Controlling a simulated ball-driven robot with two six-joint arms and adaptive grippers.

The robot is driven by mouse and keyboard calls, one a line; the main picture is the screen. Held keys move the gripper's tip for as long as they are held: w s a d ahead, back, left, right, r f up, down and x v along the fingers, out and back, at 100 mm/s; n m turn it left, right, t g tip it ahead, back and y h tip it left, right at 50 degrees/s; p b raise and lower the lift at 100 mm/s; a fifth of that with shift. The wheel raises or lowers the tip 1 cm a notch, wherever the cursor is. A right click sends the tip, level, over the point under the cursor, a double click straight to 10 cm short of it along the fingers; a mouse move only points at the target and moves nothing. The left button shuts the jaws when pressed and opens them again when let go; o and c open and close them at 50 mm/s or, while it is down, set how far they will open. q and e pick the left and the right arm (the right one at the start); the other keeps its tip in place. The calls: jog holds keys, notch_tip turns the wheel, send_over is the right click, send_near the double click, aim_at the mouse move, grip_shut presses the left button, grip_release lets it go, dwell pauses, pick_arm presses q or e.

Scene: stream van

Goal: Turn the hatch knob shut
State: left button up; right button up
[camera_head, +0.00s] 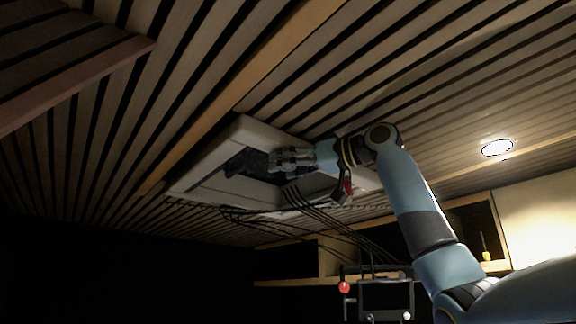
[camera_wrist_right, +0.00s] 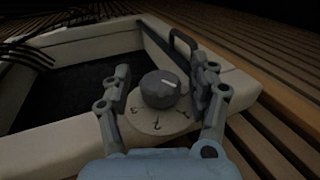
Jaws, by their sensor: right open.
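The hatch knob (camera_wrist_right: 158,88) is a dark round knob with a pale pointer line, on a light dial plate (camera_wrist_right: 160,124) with dark marks. It sits on the pale hatch frame (camera_wrist_right: 62,137). My right gripper (camera_wrist_right: 161,84) is open, with one finger on each side of the knob; whether the fingers touch it I cannot tell. In the head view the hatch (camera_head: 208,158) is set in the slatted ceiling, and my right gripper (camera_head: 272,160) reaches into it. The knob is hidden there. My left gripper is not in view.
A dark handle-like loop (camera_wrist_right: 184,42) stands by the frame behind the gripper. Dark cables (camera_head: 312,208) hang below the hatch. A lit ceiling lamp (camera_head: 497,148) is at the right, above a wooden shelf (camera_head: 497,266) with a yellow-handled tool (camera_head: 486,252).

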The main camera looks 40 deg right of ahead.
jog(key=c, duration=1.2)
jog(key=shift+a+m+h, duration=0.1)
jog(key=shift+m+h, duration=0.2)
jog(key=shift+h, duration=0.1)
jog(key=m+t+h, duration=0.1)
jog(key=m+h, duration=0.1)
jog(key=h, duration=0.2)
jog(key=m+h, duration=0.3)
jog(key=h, duration=0.1)
jog(key=shift+a+t, duration=0.15)
jog(key=shift+t, duration=0.25)
jog(key=m+g+h, duration=0.1)
jog(key=m+h, duration=0.2)
jog(key=h, duration=0.2)
jog(key=shift+w+m, duration=0.1)
jog(key=shift+m, duration=0.3)
jog(key=shift+m+g+h, duration=1)
jog(key=shift+m+h, duration=0.2)
jog(key=shift+h, duration=0.7)
jog(key=shift+c, duration=0.2)
jog(key=shift+f+h, duration=0.15)
jog(key=shift+h, duration=0.15)
jog(key=o, duration=1.2)
